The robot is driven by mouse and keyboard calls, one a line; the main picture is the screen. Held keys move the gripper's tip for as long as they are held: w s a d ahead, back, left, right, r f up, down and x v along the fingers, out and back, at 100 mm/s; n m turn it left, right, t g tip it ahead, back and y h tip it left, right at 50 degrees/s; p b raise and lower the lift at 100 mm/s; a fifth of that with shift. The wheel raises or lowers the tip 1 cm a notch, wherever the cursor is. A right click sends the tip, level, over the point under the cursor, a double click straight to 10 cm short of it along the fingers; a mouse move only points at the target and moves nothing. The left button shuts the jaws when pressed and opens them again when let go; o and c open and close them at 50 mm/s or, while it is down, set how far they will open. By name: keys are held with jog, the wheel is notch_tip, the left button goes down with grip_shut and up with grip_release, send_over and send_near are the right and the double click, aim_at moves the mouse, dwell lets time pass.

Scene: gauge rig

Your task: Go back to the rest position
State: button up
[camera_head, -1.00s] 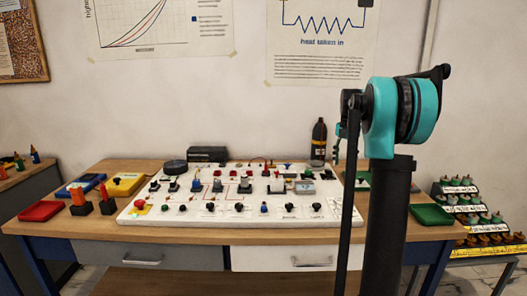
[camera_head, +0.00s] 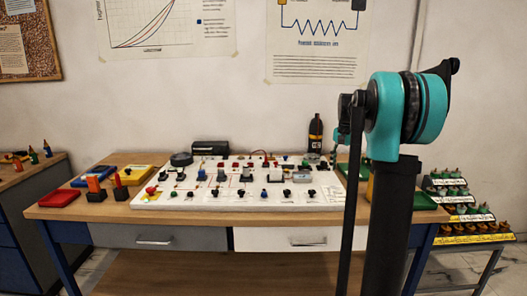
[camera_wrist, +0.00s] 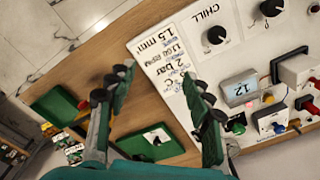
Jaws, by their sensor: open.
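My gripper (camera_wrist: 155,105) shows in the wrist view with its two green and black fingers spread apart. It is open and nothing is between the fingers. It hangs over the right end of the wooden table and the edge of the white gauge board (camera_wrist: 165,75). In the head view my teal and black arm stands at the right and my gripper is hidden behind it. The white gauge board (camera_head: 160,203) lies on the table (camera_head: 110,215), with several knobs, switches and coloured blocks on it.
A green tray (camera_wrist: 60,106) and a green plate (camera_wrist: 135,148) lie by the board's end. In the head view a red tray (camera_head: 58,198) and a dark bottle (camera_head: 315,134) stand on the table. A stepped rack (camera_head: 470,213) stands at the right. The table's front strip is clear.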

jog(key=s+a+f+n+t, duration=0.1)
jog(key=s+a+f+n, duration=0.1)
jog(key=s+a+f, duration=0.2)
jog(key=s+a+f+n+t, duration=0.1)
jog(key=s+a+f+n, duration=0.2)
jog(key=s+f, duration=0.7)
jog(key=s+a+f+n+t, duration=0.1)
jog(key=s+a+f+n, duration=0.2)
jog(key=s, duration=1.6)
notch_tip(320, 180, down, 5)
jog(key=shift+s+a+r+t, duration=0.15)
jog(key=shift+a+t, duration=0.25)
jog(key=shift+a, duration=0.4)
jog(key=shift+c, duration=0.3)
